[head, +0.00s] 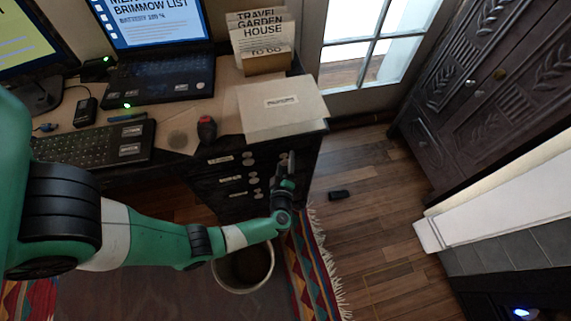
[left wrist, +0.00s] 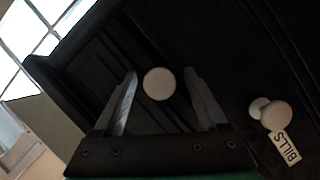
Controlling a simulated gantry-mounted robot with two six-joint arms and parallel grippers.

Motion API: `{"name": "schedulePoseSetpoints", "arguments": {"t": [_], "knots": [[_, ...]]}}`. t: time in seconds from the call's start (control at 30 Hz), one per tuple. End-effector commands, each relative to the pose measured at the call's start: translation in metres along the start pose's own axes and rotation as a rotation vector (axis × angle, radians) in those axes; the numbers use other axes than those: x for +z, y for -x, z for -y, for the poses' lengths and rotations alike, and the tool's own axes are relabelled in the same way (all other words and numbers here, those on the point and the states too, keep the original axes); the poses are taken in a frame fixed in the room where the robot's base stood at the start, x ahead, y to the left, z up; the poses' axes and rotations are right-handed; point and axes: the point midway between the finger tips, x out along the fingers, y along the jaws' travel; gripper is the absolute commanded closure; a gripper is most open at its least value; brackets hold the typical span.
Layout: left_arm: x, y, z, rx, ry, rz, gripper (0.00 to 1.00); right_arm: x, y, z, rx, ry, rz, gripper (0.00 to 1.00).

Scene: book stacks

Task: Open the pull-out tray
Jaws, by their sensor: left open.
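My left gripper (head: 288,165) is at the right end of the dark desk's drawer front, its fingers pointing toward the desk. In the left wrist view its two fingers (left wrist: 163,92) are spread apart, with a round pale knob (left wrist: 159,83) showing between them. I cannot tell whether either finger touches the knob. The knob is on a dark panelled front. I cannot tell which front is the pull-out tray; none stands visibly open. My right gripper is not in view.
Several labelled drawers with pale knobs (head: 252,180) are left of the gripper. A folder (head: 283,105) lies on the desktop above. A bin (head: 243,268) stands below my arm.

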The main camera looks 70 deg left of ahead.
Motion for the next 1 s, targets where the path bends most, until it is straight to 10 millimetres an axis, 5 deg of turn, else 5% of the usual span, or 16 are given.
{"name": "schedulePoseSetpoints", "arguments": {"t": [0.17, 0.6, 1.0], "knots": [[-0.0001, 0.0003, -0.0006, 0.000, 0.000, 0.000, 0.25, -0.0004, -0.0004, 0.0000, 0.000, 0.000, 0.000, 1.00], [0.0001, 0.0005, -0.0006, 0.000, 0.001, 0.001, 1.00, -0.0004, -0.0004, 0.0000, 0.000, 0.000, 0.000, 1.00], [0.0001, 0.0006, -0.0006, 0.000, 0.001, 0.000, 1.00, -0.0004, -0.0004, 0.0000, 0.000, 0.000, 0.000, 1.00]]}}
